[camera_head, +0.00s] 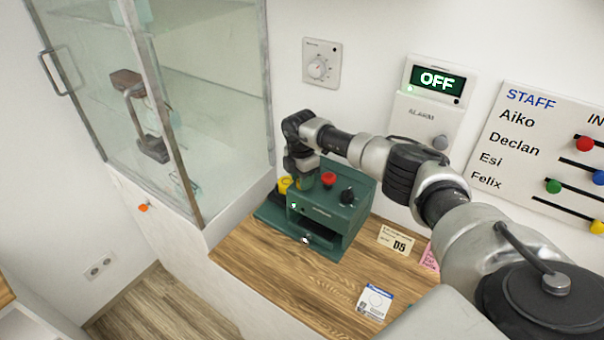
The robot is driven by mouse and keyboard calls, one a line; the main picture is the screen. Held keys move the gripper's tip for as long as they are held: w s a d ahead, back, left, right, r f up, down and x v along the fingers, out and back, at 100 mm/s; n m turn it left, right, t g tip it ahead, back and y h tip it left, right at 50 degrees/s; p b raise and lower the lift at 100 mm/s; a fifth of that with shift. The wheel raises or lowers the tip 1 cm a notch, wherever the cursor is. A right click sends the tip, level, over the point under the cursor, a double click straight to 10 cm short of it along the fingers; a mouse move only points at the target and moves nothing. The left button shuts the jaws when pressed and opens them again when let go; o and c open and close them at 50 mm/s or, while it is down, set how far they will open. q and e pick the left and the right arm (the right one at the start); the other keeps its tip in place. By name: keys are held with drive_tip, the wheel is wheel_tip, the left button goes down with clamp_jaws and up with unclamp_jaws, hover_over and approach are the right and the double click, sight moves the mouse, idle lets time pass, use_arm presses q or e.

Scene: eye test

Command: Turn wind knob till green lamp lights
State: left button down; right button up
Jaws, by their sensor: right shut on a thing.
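A green box-like device (352,212) stands on the wooden counter. Its sloped top carries a red button (328,180) and a black knob (347,195). A yellow part (284,184) shows at its left end, partly behind my gripper. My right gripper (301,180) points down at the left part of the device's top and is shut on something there. The held thing is hidden by the gripper, and I cannot read a label naming it as the wind knob. My left gripper is out of view.
A dial (318,68) and an alarm panel (428,122) with an OFF display (436,80) hang on the wall, beside a staff board (545,150). A glass cabinet (190,100) stands left. Cards (374,302) lie on the counter (290,290), whose front left is clear.

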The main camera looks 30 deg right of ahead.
drive_tip(key=m+p, duration=0.2)
drive_tip(key=m, duration=0.2)
drive_tip(key=shift+r+p, duration=0.15)
drive_tip(key=shift+p, duration=0.2)
drive_tip(key=shift+m+p, duration=0.7)
drive_tip(key=shift+m, duration=0.6)
drive_tip(key=o, duration=0.9)
drive_tip(key=shift+o, duration=0.2)
wheel_tip(320, 180, up, 10)
drive_tip(key=b, duration=0.2)
drive_tip(key=shift+w+d+r, duration=0.15)
drive_tip(key=shift+w+r, duration=0.05)
drive_tip(key=shift+r, duration=0.05)
